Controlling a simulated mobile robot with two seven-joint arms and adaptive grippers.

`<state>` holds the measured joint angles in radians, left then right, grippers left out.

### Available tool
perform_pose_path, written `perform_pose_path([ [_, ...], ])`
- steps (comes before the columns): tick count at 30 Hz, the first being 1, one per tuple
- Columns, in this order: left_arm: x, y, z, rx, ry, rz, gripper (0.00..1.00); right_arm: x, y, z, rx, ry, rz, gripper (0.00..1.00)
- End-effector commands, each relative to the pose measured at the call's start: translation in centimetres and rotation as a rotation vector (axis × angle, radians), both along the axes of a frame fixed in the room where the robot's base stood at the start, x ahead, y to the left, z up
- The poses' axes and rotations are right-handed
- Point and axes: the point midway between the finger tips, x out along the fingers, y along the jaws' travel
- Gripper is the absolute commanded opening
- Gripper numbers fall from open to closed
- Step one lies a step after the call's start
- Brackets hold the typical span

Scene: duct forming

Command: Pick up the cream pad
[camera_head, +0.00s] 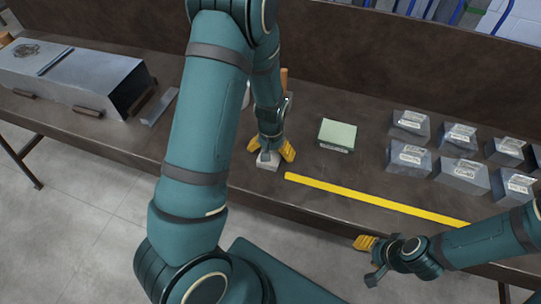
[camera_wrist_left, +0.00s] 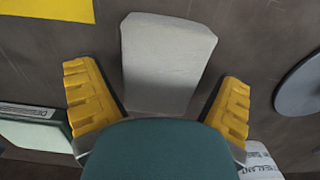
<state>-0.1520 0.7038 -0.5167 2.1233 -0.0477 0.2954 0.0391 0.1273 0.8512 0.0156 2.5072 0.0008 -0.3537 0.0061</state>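The cream pad is a pale, off-white block (camera_head: 267,162) on the brown bench, near the left end of the yellow strip. In the left wrist view the pad (camera_wrist_left: 167,55) lies flat, with its near end hidden behind my gripper body. My left gripper (camera_head: 271,150) is open above the pad. Its two yellow fingers stand on either side of the pad, with a gap showing on both sides in the wrist view (camera_wrist_left: 158,85). My right gripper (camera_head: 368,258) is low at the bench's front edge, apart from the pad; its finger opening is unclear.
A box with a pale green top (camera_head: 338,134) stands right of the pad. Several grey labelled blocks (camera_head: 409,158) stand farther right. The yellow strip (camera_head: 370,197) runs along the front. A metal duct (camera_head: 85,75) lies at left. A grey disc (camera_wrist_left: 300,88) is beside my left gripper.

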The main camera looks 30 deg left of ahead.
Motion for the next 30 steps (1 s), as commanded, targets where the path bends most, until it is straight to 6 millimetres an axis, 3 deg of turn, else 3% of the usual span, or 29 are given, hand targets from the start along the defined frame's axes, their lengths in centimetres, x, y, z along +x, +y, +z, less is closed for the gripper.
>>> perform_pose_path([
  [1,0.0,0.0,0.0,0.0,0.0,0.0,0.72,0.0,0.0,0.0,0.0,0.0,0.0,0.47],
  [4,0.0,0.0,0.0,0.0,0.0,0.0,0.37,0.0,0.0,0.0,0.0,0.0,0.0,0.47],
  [5,0.0,0.0,0.0,0.0,0.0,0.0,0.32,0.0,0.0,0.0,0.0,0.0,0.0,0.47],
  [17,0.0,0.0,0.3,0.0,-0.001,-0.001,0.31,0.0,0.0,0.1,0.0,-0.001,0.0,0.47],
  [20,0.1,0.0,1.4,0.001,-0.003,-0.002,0.31,0.1,0.0,0.4,0.0,-0.002,-0.002,0.47],
  [30,0.1,0.0,7.8,0.0,-0.003,-0.002,0.31,0.6,-0.1,2.0,-0.003,-0.013,-0.01,0.47],
])
